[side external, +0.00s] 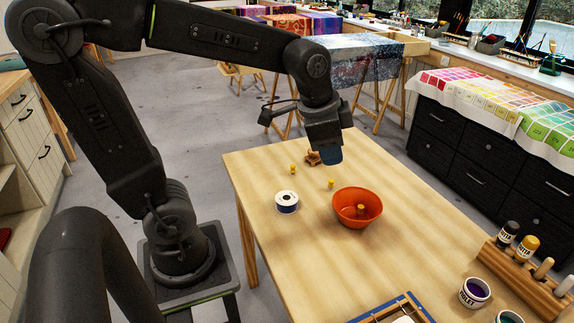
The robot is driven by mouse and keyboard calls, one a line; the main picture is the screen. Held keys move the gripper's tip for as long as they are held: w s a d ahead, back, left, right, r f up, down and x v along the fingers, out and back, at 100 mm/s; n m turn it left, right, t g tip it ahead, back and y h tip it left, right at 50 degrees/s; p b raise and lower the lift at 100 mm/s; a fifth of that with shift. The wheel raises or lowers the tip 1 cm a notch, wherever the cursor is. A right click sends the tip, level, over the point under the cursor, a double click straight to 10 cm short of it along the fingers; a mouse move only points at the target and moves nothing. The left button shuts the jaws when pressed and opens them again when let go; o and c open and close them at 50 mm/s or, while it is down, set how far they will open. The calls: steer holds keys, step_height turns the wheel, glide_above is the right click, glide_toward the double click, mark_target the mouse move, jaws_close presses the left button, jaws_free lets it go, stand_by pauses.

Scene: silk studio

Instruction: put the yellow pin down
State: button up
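A yellow pin (293,168) stands on the wooden table (262,176), left of my gripper.
A small brown wooden object (312,158) sits beside my gripper's end. A wooden rack (525,275) of bottles, a violet paint pot (474,292) and a blue-edged frame (412,301) occupy the near right.

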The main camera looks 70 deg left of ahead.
steer(key=s+d+n+t, duration=0.1)
steer(key=s+n, duration=0.4)
steer(key=s, duration=0.5)
steer(key=shift+d+t, duration=0.4)
steer(key=shift+d, duration=0.25)
steer(key=shift+o, duration=0.3)
steer(key=shift+f, duration=0.1)
steer(key=o, duration=0.3)
steer(key=shift+w, duration=0.1)
